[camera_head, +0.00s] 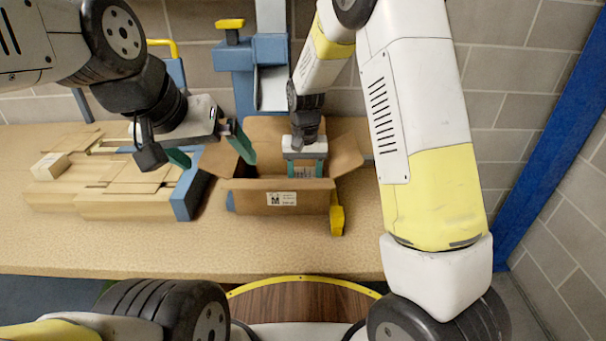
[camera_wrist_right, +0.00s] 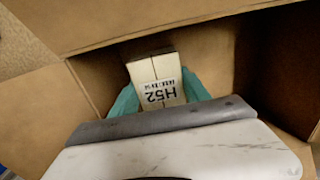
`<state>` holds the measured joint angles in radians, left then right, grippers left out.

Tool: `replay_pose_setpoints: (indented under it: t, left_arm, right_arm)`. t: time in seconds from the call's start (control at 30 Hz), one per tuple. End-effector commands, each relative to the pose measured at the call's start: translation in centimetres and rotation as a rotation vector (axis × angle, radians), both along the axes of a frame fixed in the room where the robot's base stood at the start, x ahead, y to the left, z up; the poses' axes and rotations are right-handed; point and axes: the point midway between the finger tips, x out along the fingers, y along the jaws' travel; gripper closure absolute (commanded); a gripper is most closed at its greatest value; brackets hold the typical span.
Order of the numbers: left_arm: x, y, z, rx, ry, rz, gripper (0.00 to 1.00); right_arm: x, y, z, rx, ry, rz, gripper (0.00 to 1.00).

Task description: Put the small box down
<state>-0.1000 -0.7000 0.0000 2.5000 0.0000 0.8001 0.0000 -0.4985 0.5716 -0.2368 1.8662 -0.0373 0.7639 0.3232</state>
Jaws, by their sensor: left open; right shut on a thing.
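The small box (camera_wrist_right: 157,73) is pale with a label reading H52. My right gripper (camera_wrist_right: 155,92) is shut on it, one green finger on each side. In the head view my right gripper (camera_head: 306,168) reaches down into an open cardboard box (camera_head: 245,198) with its flaps spread. The small box (camera_head: 305,172) shows a little there, between the fingers and inside the carton's walls. I cannot tell whether it touches the carton's floor. My left gripper (camera_head: 212,157) is open and empty, above the table just left of the carton.
Flat cardboard pieces (camera_head: 120,185) lie at the left of the table (camera_head: 270,246), with a small pale box (camera_head: 50,166) at their far left. A blue fixture (camera_head: 188,195) stands beside the carton. A yellow piece (camera_head: 337,219) is at its front right corner. The table front is clear.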

Motion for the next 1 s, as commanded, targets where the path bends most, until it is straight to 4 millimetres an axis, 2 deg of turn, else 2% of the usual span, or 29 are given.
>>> replay_pose_setpoints:
  t: [0.2, 0.57, 0.6, 0.67, 0.7, 1.0]
  left_arm:
    - [0.0, 0.0, 0.0, 0.0, 0.0, 0.0, 0.0]
    - [0.0, 0.0, 0.0, 0.0, 0.0, 0.0, 0.0]
    - [0.0, 0.0, 0.0, 0.0, 0.0, 0.0, 0.0]
    - [0.0, 0.0, 0.0, 0.0, 0.0, 0.0, 0.0]
    - [0.0, 0.0, 0.0, 0.0, 0.0, 0.0, 0.0]
    - [0.0, 0.0, 0.0, 0.0, 0.0, 0.0, 0.0]
  right_arm:
    - [-0.1, 0.0, -2.9, -0.001, 0.002, 0.0, 0.88]
    - [0.0, 0.0, -3.4, 0.0, 0.0, 0.001, 0.88]
    - [0.0, 0.0, -3.3, 0.0, 0.0, 0.001, 0.4]
    - [0.0, 0.0, -3.3, 0.0, 0.0, 0.001, 0.28]
    - [0.0, 0.0, -3.3, 0.0, 0.0, 0.001, 0.24]
    - [0.0, 0.0, -3.2, 0.0, 0.0, 0.0, 0.24]
